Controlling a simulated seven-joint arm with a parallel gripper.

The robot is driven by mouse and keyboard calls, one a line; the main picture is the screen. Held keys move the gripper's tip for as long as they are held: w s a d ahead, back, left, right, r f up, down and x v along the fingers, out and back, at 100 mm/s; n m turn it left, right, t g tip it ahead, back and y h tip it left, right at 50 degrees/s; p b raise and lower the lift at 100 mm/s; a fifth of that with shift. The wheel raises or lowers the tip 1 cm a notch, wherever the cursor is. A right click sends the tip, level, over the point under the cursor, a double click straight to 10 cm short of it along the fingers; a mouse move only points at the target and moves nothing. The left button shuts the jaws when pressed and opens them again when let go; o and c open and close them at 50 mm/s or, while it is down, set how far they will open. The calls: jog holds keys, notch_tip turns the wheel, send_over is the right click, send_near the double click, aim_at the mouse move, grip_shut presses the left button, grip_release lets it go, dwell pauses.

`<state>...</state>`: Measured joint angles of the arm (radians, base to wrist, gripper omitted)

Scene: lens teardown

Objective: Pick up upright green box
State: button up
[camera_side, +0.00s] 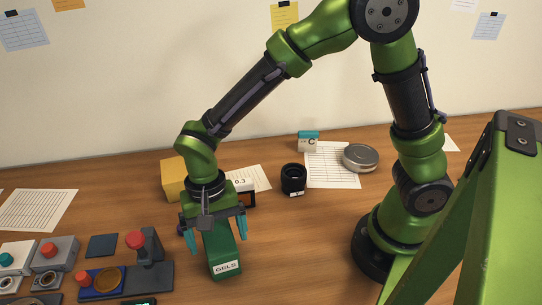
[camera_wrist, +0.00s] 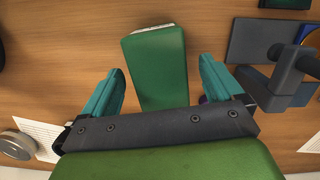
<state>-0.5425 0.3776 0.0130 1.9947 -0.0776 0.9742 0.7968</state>
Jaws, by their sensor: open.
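The green box (camera_side: 221,247) stands upright on the wooden table, with a white label reading "GELS" low on its front. My gripper (camera_side: 215,230) is open above it, with one teal finger to each side in the side view. The wrist view shows the box (camera_wrist: 157,66) between and beyond the two open teal fingers of my gripper (camera_wrist: 158,84). Gaps show between the box and both fingers there, so it is not gripped. Part of the box's upper end is hidden behind the gripper in the side view.
A dark fixture with a red knob (camera_side: 135,240) stands close left of the box. A yellow box (camera_side: 174,180) and a small item marked "0.3" (camera_side: 243,190) are behind my gripper. A black lens (camera_side: 293,179) and round tin (camera_side: 360,158) lie right. Table right of the box is clear.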

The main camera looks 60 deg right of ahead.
jog(key=shift+s+a+f, duration=0.1)
jog(key=shift+s+f, duration=0.1)
jog(key=shift+f, duration=1.3)
jog(key=shift+f, duration=0.2)
jog(key=shift+c, duration=0.2)
jog(key=c, duration=1.1)
jog(key=shift+c, duration=0.2)
